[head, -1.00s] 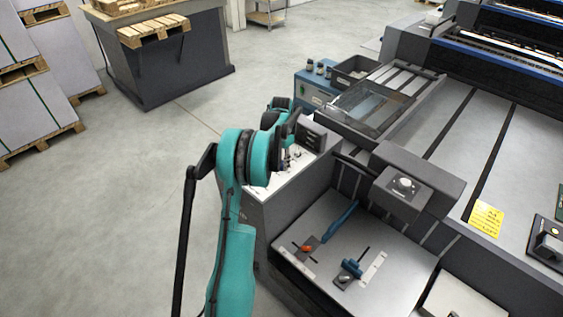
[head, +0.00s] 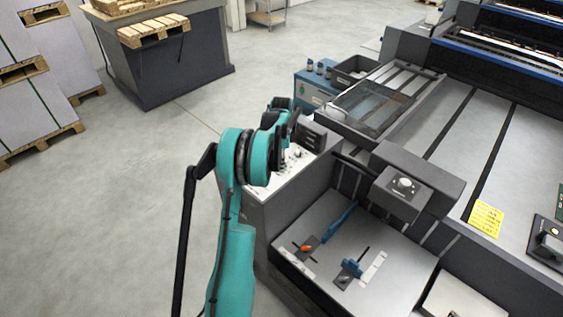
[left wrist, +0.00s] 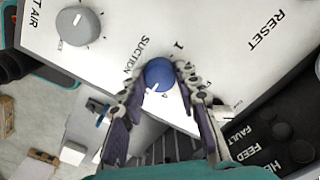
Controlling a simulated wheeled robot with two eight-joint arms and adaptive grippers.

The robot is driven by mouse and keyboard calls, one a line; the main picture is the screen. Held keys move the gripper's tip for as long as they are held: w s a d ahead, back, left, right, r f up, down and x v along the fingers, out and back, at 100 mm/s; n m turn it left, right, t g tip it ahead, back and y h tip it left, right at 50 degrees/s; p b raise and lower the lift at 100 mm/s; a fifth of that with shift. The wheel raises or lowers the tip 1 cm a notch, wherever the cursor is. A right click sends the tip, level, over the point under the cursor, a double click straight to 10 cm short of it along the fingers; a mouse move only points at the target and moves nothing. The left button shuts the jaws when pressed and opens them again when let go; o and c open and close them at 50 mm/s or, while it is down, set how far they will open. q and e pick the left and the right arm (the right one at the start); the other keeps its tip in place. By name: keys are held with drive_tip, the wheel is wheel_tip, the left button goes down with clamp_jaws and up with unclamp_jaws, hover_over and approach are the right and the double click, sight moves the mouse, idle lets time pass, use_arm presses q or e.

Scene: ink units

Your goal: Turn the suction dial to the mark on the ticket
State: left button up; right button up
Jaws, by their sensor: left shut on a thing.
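The suction dial (left wrist: 159,72) is a round blue knob on a white panel (left wrist: 115,52), beside the printed word SUCTION. Its white pointer mark faces lower left in the left wrist view. My left gripper (left wrist: 161,85) is shut on the dial, with one dark finger on each side. A figure 1 is printed just above the dial; other scale marks are partly hidden by the fingers. In the head view my teal left arm largely hides the gripper and dial. A yellow ticket (head: 485,218) lies on the machine at right; its writing is too small to read. My right gripper is out of view.
A grey knob (left wrist: 78,26) sits on the same panel at upper left in the left wrist view. Dark buttons marked FEED and FAULT (left wrist: 282,131) are at lower right. A dark grey block (head: 405,184) and a blue lever (head: 340,218) stand right of my arm.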

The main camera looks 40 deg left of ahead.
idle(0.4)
use_arm(q)
drive_tip(key=o, duration=1.2)
wheel_tip(320, 180, up, 12)
